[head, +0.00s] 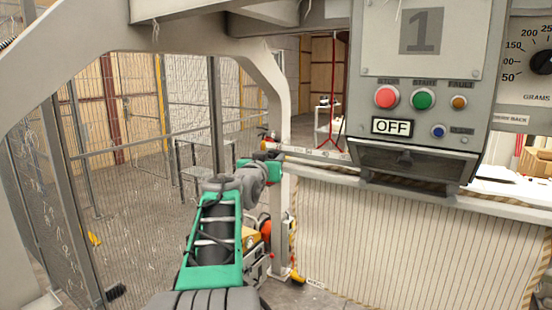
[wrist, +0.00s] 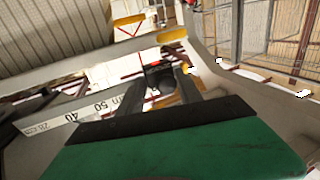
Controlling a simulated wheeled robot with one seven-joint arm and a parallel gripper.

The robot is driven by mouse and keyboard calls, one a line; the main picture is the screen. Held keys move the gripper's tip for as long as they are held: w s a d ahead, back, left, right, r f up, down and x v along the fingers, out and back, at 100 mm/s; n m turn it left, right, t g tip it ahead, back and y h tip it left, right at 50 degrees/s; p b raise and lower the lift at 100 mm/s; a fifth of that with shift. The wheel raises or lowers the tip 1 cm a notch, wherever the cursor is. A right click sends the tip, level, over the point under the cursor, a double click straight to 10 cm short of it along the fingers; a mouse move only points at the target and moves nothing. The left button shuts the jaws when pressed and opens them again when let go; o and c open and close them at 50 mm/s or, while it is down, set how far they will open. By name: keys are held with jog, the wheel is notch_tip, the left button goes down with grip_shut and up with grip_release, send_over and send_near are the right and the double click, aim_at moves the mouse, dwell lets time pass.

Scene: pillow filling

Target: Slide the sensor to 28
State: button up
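A small dark block (wrist: 160,70), which looks like the sensor, sits on the rail past the 50 mark. My gripper (wrist: 162,80) has its two dark fingers apart, one on each side of this block. I cannot tell whether they press on it. In the head view my gripper (head: 268,156) is at the rail's left end; the scale (head: 318,153) shows to its right. The sensor is too small to make out there.
A grey control box (head: 425,80) with coloured buttons and an OFF sign (head: 392,126) hangs right of my gripper. A dark chute (head: 412,160) juts below it. A curved beige frame post (head: 275,80) rises beside my arm. A mesh fence (head: 120,110) stands at left.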

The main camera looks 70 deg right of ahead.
jog(key=shift+w, duration=0.15)
jog(key=c, duration=0.5)
jog(key=shift+s+f+b, duration=0.15)
jog(key=shift+s+b, duration=0.15)
jog(key=shift+b, duration=0.05)
jog(key=shift+s+a+b, duration=0.35)
jog(key=shift+s+b, duration=0.8)
jog(key=shift+s, duration=1)
jog(key=shift+s+a+b, duration=0.35)
jog(key=shift+s+b, duration=0.8)
jog(key=shift+s, duration=0.95)
jog(key=shift+s+a+b, duration=0.35)
jog(key=shift+s+b, duration=0.8)
jog(key=shift+s, duration=1)
jog(key=shift+c, duration=0.2)
jog(key=s+a+b, duration=0.1)
jog(key=s+b, duration=0.1)
jog(key=s, duration=0.6)
jog(key=shift+a, duration=0.15)
jog(key=o, duration=1)
jog(key=shift+a+b, duration=0.1)
jog(key=shift+b, duration=0.2)
